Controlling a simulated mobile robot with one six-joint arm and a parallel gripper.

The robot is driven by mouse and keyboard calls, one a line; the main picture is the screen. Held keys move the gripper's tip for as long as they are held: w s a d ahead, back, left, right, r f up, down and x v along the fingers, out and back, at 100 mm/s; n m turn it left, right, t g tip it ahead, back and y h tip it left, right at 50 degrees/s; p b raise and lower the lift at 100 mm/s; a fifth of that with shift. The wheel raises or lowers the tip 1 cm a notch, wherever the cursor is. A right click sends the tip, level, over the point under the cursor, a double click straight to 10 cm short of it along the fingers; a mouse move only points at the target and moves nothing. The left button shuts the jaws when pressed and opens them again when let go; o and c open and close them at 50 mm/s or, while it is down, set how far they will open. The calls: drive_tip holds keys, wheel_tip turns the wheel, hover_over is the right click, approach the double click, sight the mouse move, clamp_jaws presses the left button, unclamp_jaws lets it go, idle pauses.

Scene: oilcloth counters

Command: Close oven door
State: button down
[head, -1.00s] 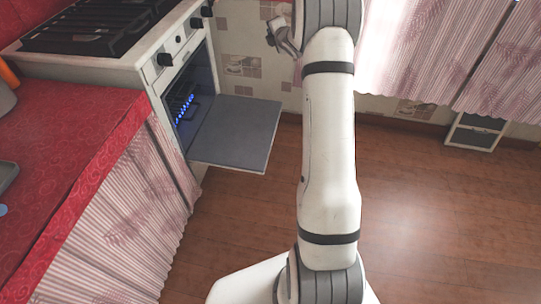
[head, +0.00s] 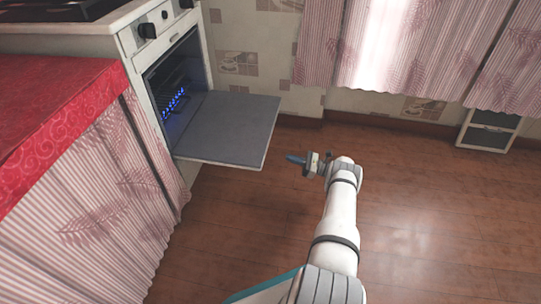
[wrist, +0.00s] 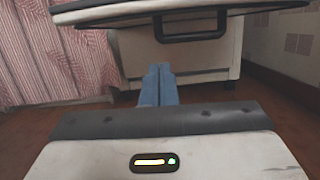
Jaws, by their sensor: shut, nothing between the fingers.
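The oven door (head: 226,130) hangs open and lies about level, its grey inner face up, in the head view. The oven cavity (head: 178,88) behind it shows a rack and blue lights. In the wrist view the door (wrist: 120,12) is seen nearly edge-on at the top, with a dark bar handle (wrist: 190,37) on its underside. My gripper (head: 289,158) is to the right of the door's outer edge, apart from it. Its blue fingers (wrist: 159,72) are together and empty, pointing toward the oven, and appear below the door in the wrist view.
A red-covered counter (head: 60,110) with a striped curtain (head: 110,190) stands left of the oven. The wooden floor (head: 430,215) is clear to the right. A patterned wall and pink curtains (head: 420,45) are at the back.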

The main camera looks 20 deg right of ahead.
drive_tip(key=w+a+r+b, duration=0.2)
drive_tip(key=w+a+r, duration=0.2)
drive_tip(key=a, duration=0.4)
drive_tip(key=shift+w+r+n, duration=0.2)
drive_tip(key=shift+r+n, duration=0.1)
drive_tip(key=shift+r, duration=0.4)
drive_tip(key=shift+a, duration=0.1)
